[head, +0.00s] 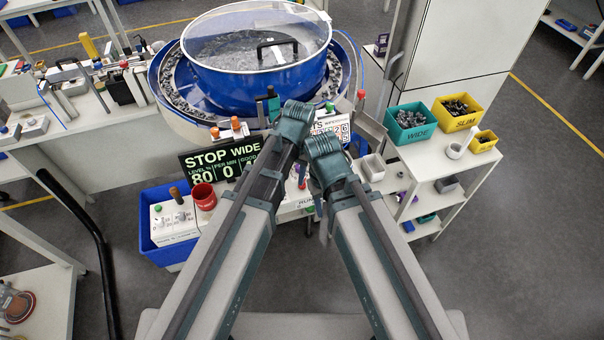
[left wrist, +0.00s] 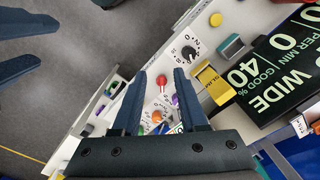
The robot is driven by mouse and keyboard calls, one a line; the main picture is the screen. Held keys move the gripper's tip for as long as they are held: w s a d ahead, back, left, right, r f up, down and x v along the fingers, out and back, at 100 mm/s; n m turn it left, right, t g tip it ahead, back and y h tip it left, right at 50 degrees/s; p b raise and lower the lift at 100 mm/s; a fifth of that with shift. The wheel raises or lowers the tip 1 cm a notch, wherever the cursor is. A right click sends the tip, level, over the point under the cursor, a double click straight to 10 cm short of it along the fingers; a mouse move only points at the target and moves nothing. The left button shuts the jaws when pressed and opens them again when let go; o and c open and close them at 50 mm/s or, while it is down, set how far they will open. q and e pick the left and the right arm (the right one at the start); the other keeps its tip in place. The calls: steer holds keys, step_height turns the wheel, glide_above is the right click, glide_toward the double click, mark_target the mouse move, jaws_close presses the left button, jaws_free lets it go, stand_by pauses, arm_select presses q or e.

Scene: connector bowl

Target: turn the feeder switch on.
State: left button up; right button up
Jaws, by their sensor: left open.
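In the left wrist view a white control panel (left wrist: 201,33) lies beyond my left gripper (left wrist: 160,74). It carries a black dial (left wrist: 188,52), a yellow selector (left wrist: 212,83) and several small coloured knobs. A red knob (left wrist: 162,80) shows between my open, empty fingertips; contact cannot be told. No feeder switch label is readable, so I cannot tell which control it is. In the head view my arms hide much of the panel and my left fingertips. My right gripper (left wrist: 48,42) shows its open, empty fingers at the left wrist view's upper left.
The blue bowl feeder (head: 255,80) stands behind my arms. A black display (head: 222,163) reads STOP WIDE, with 80 and 0. A red cup (head: 204,197) and blue bin (head: 159,245) are at left. Teal (head: 408,137) and yellow (head: 458,126) bins are at right.

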arm_select(q)
steer(key=w+d+r+p, duration=0.1)
steer(key=w+d+r, duration=0.1)
steer(key=w, duration=0.5)
steer(key=shift+d+r+m+h+p, duration=0.15)
steer(key=shift+r+m+h+p, duration=0.15)
steer(key=shift+m+h+p, duration=0.1)
steer(key=shift+f, duration=0.1)
step_height(320, 180, down, 14)
steer(key=b, duration=1.3)
steer(key=shift+r+b, duration=0.2)
steer(key=shift+b, duration=0.2)
jaws_close()
